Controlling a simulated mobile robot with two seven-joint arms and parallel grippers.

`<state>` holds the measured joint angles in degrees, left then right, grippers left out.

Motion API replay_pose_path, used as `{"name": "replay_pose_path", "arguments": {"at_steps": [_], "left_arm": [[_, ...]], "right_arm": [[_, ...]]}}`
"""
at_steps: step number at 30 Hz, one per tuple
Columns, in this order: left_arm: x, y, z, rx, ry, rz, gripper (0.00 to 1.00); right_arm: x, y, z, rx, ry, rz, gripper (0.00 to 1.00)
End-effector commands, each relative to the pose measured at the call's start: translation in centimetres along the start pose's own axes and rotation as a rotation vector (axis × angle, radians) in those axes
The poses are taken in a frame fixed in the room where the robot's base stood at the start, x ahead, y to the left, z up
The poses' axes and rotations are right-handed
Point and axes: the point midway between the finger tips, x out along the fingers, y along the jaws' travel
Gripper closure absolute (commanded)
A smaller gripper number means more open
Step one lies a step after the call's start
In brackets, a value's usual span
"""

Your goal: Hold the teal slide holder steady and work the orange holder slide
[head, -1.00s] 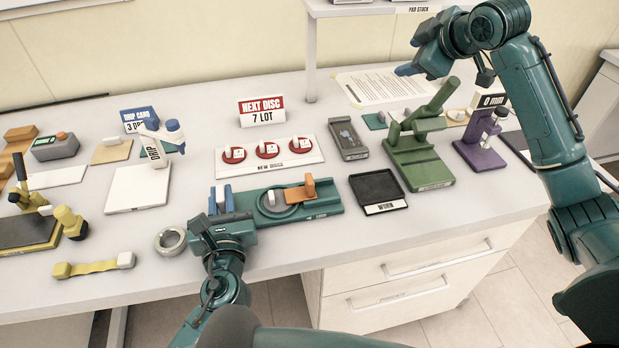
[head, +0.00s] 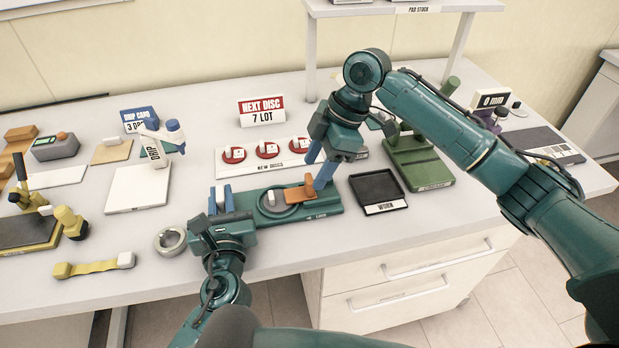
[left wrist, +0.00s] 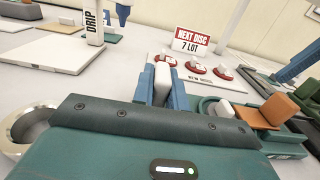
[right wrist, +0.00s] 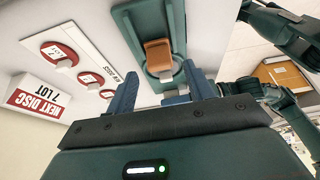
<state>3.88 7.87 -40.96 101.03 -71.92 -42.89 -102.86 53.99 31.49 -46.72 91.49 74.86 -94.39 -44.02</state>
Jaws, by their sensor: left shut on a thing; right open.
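The teal slide holder (head: 262,212) lies on the bench in front of me, with a round ring and a pale piece in its middle. Its orange slide (head: 298,194) sits toward its right end; it also shows in the right wrist view (right wrist: 158,52). My left gripper (head: 220,200) is shut on a pale upright block (left wrist: 162,82) at the holder's left end. My right gripper (right wrist: 160,92) is open above the holder's right part. Its blue fingers point down by the orange slide, and it appears empty. Whether a finger touches the slide cannot be told.
A strip with red discs (head: 267,150) lies behind the holder. A black worn tray (head: 378,188) stands to the right, with a green press (head: 420,160) beyond it. A metal ring (head: 170,240) lies left of my left gripper.

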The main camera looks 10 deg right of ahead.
Motion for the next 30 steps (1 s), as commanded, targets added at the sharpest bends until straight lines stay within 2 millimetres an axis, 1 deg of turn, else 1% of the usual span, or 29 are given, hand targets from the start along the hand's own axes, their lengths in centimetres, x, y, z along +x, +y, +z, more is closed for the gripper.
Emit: {"name": "replay_pose_path", "arguments": {"at_steps": [1, 3, 6, 9, 12, 19, 20, 30], "left_arm": [[0.0, 0.0, 0.0, 0.0, 0.0, -0.001, 1.0], [0.0, 0.0, 0.0, 0.0, 0.0, -0.001, 1.0], [0.0, 0.0, 0.0, 0.0, 0.0, -0.001, 1.0], [0.0, 0.0, 0.0, 0.0, 0.0, -0.001, 1.0], [0.0, 0.0, 0.0, 0.0, 0.0, -0.001, 1.0], [0.0, 0.0, 0.0, 0.0, 0.0, -0.001, 1.0], [0.0, 0.0, 0.0, 0.0, 0.0, -0.001, 1.0], [0.0, 0.0, 0.0, 0.0, 0.0, -0.001, 1.0]], "right_arm": [[1.0, -0.1, 0.0, 0.001, 0.0, -0.003, 0.47], [2.1, 0.0, 0.0, 0.002, 0.0, -0.002, 0.47], [3.2, 0.0, 0.0, 0.002, 0.001, 0.0, 0.47], [4.0, 0.0, 0.0, 0.001, 0.0, 0.0, 0.47], [4.3, 0.0, 0.0, 0.001, 0.0, 0.002, 0.47], [4.3, 0.0, 0.0, 0.001, 0.0, 0.002, 0.47], [4.3, 0.1, 0.0, 0.001, 0.0, 0.002, 0.49], [4.2, 0.1, 0.0, 0.001, 0.0, 0.002, 0.77]]}}
